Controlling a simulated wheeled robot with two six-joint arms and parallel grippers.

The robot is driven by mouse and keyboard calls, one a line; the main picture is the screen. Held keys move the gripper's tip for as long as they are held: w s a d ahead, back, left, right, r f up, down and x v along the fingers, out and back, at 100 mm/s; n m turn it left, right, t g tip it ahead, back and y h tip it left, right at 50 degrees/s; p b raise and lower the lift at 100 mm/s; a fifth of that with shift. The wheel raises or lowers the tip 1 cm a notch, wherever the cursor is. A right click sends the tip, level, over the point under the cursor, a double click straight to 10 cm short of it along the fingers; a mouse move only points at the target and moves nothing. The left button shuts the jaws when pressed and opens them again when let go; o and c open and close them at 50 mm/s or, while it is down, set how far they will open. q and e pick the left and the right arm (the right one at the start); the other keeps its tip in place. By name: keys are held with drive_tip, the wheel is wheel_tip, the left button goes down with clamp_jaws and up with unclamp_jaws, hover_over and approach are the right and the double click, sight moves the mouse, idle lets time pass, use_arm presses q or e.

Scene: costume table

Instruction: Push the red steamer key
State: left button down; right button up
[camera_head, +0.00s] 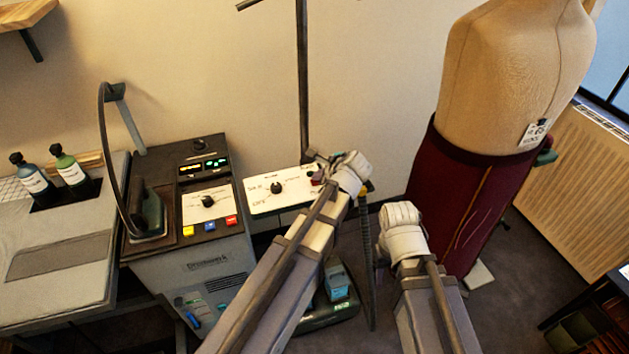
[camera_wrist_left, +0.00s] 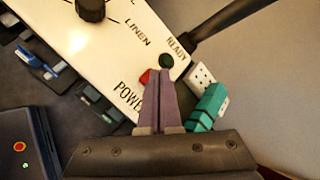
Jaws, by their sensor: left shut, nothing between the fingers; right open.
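The red key (camera_wrist_left: 146,77) sits on the white steamer panel (camera_wrist_left: 100,62), beside the word POWER. In the head view a small bit of red (camera_head: 317,177) shows at the panel's right end, beside my left gripper (camera_head: 325,172). In the left wrist view my left gripper (camera_wrist_left: 160,74) is shut and empty. Its tips overlap the right part of the red key; I cannot tell whether they touch or press it. A dark green light (camera_wrist_left: 166,61) labelled READY is just beyond the tips. My right gripper (camera_head: 402,212) is open, near the dress form, away from the panel.
A grey iron station (camera_head: 215,262) with a dial and yellow, blue and red keys stands left of the panel. A dress form (camera_head: 470,200) in a dark red skirt stands at the right. A green clip-like part (camera_wrist_left: 208,108) is right of my left fingers. A dark pole (camera_head: 303,80) rises behind the panel.

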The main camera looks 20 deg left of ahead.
use_arm(q)
drive_tip(key=shift+f, duration=0.2)
drive_tip(key=shift+r, duration=0.2)
drive_tip(key=shift+r+p, duration=0.45)
drive_tip(key=shift+r, duration=0.05)
wheel_tip(320, 180, up, 6)
drive_tip(key=p, duration=0.6)
idle(0.5)
idle(1.1)
